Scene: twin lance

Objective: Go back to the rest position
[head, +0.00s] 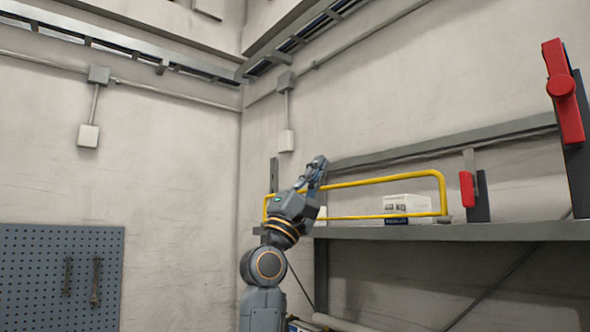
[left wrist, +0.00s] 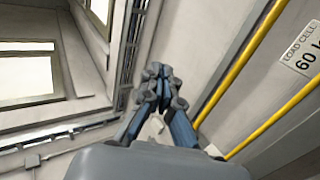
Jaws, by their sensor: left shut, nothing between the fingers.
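My left gripper (head: 318,164) is raised in front of the left end of the wall shelf, its fingers pointing up. It is shut and empty. In the left wrist view the fingertips (left wrist: 156,76) meet with nothing between them. In the head view the gripper overlaps the left part of a yellow rail (head: 385,180); I cannot tell whether they touch. In the left wrist view the rail (left wrist: 240,66) runs to the right, apart from the fingers. My right gripper is not in view.
A grey shelf (head: 470,232) holds a white box (head: 407,205) behind the rail. A small red-handled lever (head: 467,189) and a large red-handled one (head: 567,100) stand at the right. A blue pegboard (head: 40,290) hangs lower left.

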